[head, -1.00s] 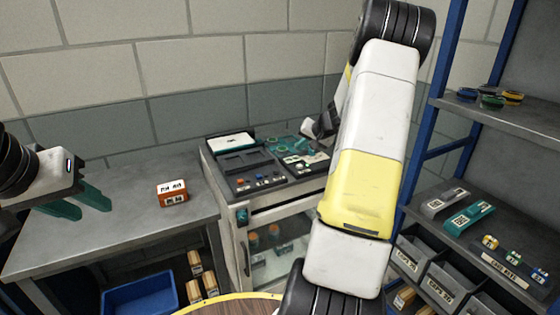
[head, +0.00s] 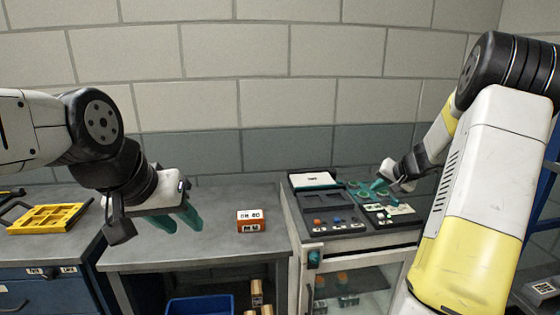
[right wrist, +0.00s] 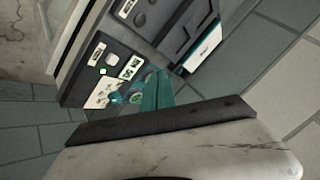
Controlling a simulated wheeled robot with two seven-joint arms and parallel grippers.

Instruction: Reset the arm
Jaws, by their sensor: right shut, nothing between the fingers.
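My right gripper (head: 378,186) is over the right part of the control panel (head: 335,226) on top of the cabinet. Its teal fingers are shut with nothing between them; they also show in the right wrist view (right wrist: 152,92), pointing at the panel's round green parts and light label plate. Whether the fingertips touch the panel I cannot tell. My left gripper (head: 178,224) hangs over the grey bench (head: 225,258), left of an orange box with white labels (head: 250,220). Its teal fingers stand apart, with nothing seen between them.
The cabinet (head: 312,285) has a glass front. A blue bin (head: 200,306) is below the bench. A yellow tray (head: 48,219) lies on a blue drawer unit (head: 45,290) at the left. A tiled wall closes the back. The bench around the orange box is clear.

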